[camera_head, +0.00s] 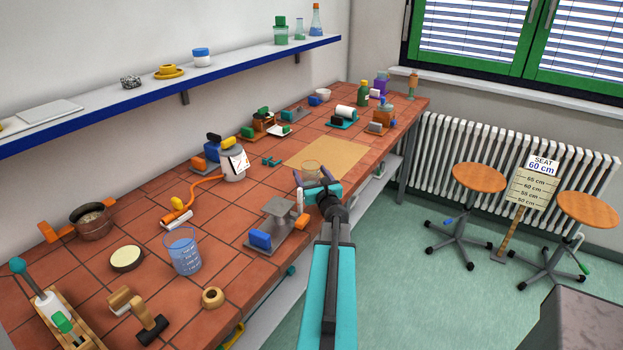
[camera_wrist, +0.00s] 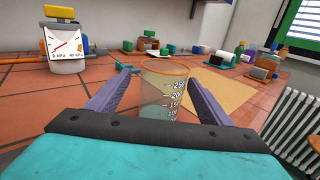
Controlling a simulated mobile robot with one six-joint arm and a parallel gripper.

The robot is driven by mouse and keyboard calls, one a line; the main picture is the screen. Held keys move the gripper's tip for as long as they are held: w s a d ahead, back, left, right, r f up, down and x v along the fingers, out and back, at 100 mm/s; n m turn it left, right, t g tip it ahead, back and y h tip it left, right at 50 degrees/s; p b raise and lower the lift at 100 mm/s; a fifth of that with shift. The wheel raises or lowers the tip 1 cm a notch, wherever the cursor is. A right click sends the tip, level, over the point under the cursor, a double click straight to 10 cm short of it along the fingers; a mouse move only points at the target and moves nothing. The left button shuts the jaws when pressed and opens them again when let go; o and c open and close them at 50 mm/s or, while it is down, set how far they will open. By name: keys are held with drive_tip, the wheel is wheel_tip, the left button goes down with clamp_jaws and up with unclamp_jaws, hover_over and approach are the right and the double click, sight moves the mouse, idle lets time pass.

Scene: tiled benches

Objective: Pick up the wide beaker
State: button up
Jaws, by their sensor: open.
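A clear, wide graduated beaker (camera_head: 311,170) stands upright on the tiled bench near its right side, beside a tan mat. My gripper (camera_wrist: 161,73) is open, with one dark purple finger on each side of the beaker. Gaps show between the fingers and the glass on both sides. The beaker's base is hidden behind my gripper's body. In the head view my gripper (camera_head: 310,178) reaches the beaker from the front.
Another beaker with blue liquid (camera_head: 184,252) stands nearer on the bench. A grey stand with a blue knob (camera_head: 279,216) is just left of my gripper. A gauge pot (camera_head: 233,163) is farther left. The tan mat (camera_head: 338,157) behind the beaker is bare.

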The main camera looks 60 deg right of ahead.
sight(308, 168)
drive_tip(key=shift+d, duration=0.1)
drive_tip(key=shift+p+x, duration=0.85)
drive_tip(key=shift+x, duration=0.6)
drive_tip(key=shift+p+x, duration=0.4)
drive_tip(key=shift+x, duration=0.7)
drive_tip(key=shift+s+d+f, duration=0.1)
drive_tip(key=c, duration=1.2)
wheel_tip(308, 168, up, 10)
drive_tip(key=shift+b, duration=0.35)
